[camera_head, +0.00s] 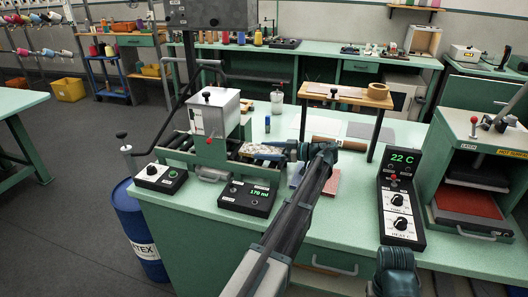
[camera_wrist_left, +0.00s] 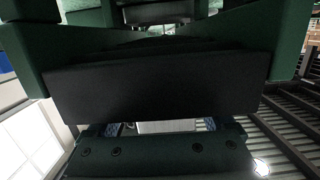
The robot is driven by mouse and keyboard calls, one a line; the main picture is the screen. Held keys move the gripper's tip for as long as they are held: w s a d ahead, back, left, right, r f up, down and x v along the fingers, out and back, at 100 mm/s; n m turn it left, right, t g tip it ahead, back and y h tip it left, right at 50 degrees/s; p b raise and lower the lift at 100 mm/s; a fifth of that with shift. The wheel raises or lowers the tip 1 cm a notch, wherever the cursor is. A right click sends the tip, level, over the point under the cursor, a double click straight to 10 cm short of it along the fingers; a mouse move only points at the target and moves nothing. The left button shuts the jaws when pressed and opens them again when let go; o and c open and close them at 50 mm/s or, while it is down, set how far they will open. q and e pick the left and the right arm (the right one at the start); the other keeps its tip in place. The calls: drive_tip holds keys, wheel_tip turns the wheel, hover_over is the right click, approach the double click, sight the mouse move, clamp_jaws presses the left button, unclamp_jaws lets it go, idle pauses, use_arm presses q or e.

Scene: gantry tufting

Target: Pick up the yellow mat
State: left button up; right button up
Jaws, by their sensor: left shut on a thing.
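A pale, yellowish mottled mat (camera_head: 259,151) lies on the rails of the bench machine in the head view, beside the machine's metal box. My left gripper (camera_head: 287,150) comes over the bench and is shut at the mat's right end. Its jaws and wrist hide that end, so the exact grip is unclear. In the left wrist view a broad dark block and green parts fill the middle and hide the mat.
The machine (camera_head: 210,115) has a crank at left and control boxes in front. A wooden stand (camera_head: 345,95) with a tape roll is behind my left wrist. A temperature panel (camera_head: 400,195) and a heat press (camera_head: 480,165) stand right. Bare green bench (camera_head: 340,225) lies between.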

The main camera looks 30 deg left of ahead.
sight(265, 150)
use_arm(q)
wheel_tip(265, 150, up, 10)
drive_tip(key=p, duration=0.9)
drive_tip(key=shift+p, duration=0.4)
drive_tip(key=shift+r, duration=0.1)
